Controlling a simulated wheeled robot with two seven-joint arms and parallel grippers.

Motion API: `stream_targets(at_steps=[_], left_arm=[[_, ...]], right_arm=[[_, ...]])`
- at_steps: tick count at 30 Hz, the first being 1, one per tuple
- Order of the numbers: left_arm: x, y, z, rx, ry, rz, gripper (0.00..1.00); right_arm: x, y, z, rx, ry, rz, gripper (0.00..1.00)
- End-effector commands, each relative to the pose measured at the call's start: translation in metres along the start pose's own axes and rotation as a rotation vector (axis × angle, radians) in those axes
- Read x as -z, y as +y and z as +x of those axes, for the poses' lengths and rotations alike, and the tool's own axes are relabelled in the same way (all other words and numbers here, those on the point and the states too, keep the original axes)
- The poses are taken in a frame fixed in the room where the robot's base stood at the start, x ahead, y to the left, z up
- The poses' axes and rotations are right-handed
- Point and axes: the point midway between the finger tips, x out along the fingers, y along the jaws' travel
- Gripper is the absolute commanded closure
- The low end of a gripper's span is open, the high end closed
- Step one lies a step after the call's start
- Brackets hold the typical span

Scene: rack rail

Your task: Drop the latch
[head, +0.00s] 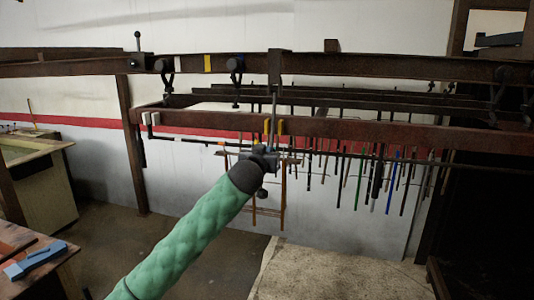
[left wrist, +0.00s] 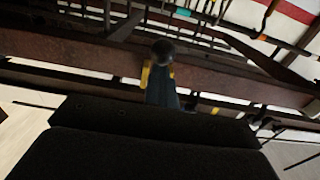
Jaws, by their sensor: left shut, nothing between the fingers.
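My left gripper (head: 266,151) is at the front rusty beam, just below two yellow marks (head: 281,127). It is shut with nothing held. In the left wrist view the narrow blue-grey fingers (left wrist: 162,92) point at the beam, with a yellow mark on either side. A dark round knob (left wrist: 162,50) shows at their tip; I cannot tell whether they touch it. A thin upright rod (head: 274,102) hangs from a dark bracket (head: 280,66) on the upper rail, above the gripper. An upright lever with a ball top (head: 137,40) stands at the left. I cannot tell which part is the latch. My right gripper is out of view.
The upper rail (head: 400,68) carries dark hooks and white and yellow marks. Several thin coloured rods (head: 363,180) hang behind the front beam (head: 360,128). A bench with a blue tool (head: 36,260) is at lower left. Floor below is mostly clear.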

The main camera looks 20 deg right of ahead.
Motion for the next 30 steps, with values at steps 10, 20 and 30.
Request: stream_targets(at_steps=[10,20,30], left_arm=[[-0.003,0.001,0.011,-0.001,0.0,-0.001,1.0],[-0.005,0.0,0.023,0.0,0.0,-0.001,1.0],[-0.007,0.0,0.036,-0.001,0.0,0.0,1.0]], right_arm=[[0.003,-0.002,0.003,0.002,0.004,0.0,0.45],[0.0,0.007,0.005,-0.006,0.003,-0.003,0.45],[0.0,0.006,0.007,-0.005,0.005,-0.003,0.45]])
